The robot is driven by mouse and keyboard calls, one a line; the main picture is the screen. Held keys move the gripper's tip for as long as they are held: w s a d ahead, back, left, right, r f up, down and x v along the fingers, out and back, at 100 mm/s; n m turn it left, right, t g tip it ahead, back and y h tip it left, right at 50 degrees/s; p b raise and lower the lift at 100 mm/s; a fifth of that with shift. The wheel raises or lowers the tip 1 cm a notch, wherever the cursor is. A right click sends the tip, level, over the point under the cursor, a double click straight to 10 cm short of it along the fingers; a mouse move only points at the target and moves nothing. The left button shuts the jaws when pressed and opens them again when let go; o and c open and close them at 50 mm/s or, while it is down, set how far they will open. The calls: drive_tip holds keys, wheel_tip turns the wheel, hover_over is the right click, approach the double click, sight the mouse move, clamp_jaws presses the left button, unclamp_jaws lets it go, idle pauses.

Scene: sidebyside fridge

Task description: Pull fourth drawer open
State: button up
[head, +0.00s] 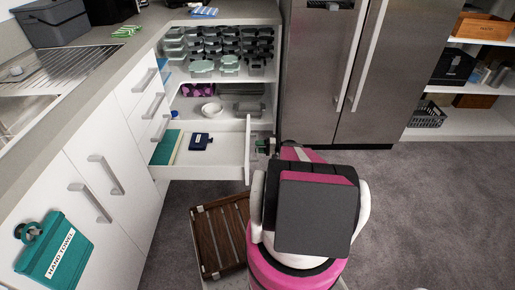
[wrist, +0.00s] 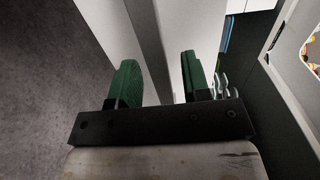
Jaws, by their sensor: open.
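The fourth drawer (head: 212,170), white, stands out from the cabinet below several closed drawer fronts. A green flat board and a dark blue item lie in it. Its front panel (head: 247,152) is seen nearly edge-on in the head view. My gripper (head: 263,147) is at the outer side of that panel, near its top. In the wrist view, its two green fingers (wrist: 158,85) are apart, with a grey strip and white surface of the drawer front (wrist: 172,35) between them. I cannot tell whether the strip is the handle or whether the fingers touch it. The handle is mostly hidden in the head view.
Open shelves (head: 215,60) with containers and bowls stand behind the drawer. A steel fridge (head: 325,85) stands right of them. A brown slatted wooden piece (head: 222,235) lies low beneath the drawer's front. A teal hand towel (head: 58,248) hangs left. The right floor is clear.

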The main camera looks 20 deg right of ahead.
drive_tip(key=v, duration=1)
